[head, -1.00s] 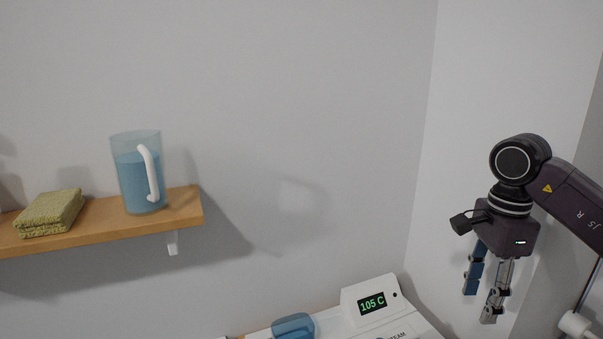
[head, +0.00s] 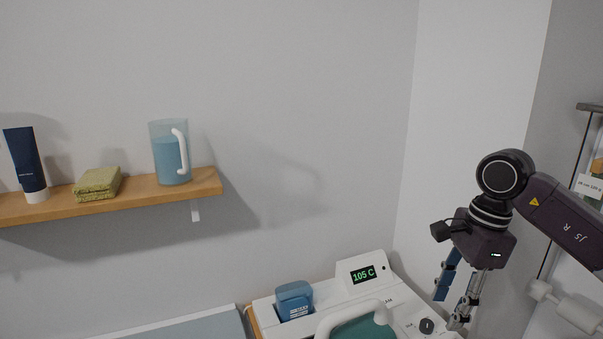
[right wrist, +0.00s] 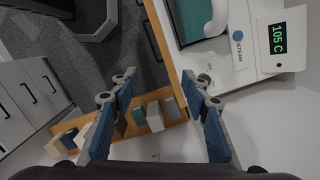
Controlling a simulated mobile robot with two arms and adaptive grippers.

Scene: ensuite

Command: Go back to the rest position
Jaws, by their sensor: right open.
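My right gripper (head: 457,292) hangs pointing down at the right of the head view, in front of the wall corner. Its two fingers are apart with nothing between them. The right wrist view also shows the right gripper (right wrist: 162,88) with both blue-padded fingers spread and empty. It is held clear of the steam station (head: 405,318), which lies to its left in the head view. My left gripper is not in view.
A wooden shelf (head: 135,199) on the wall holds a blue-filled jug (head: 168,160), a folded green cloth (head: 98,184) and a dark tube (head: 24,160). The white station carries a 105 C display (head: 363,275). Drawers (right wrist: 35,92) and grey floor (right wrist: 110,55) show in the right wrist view.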

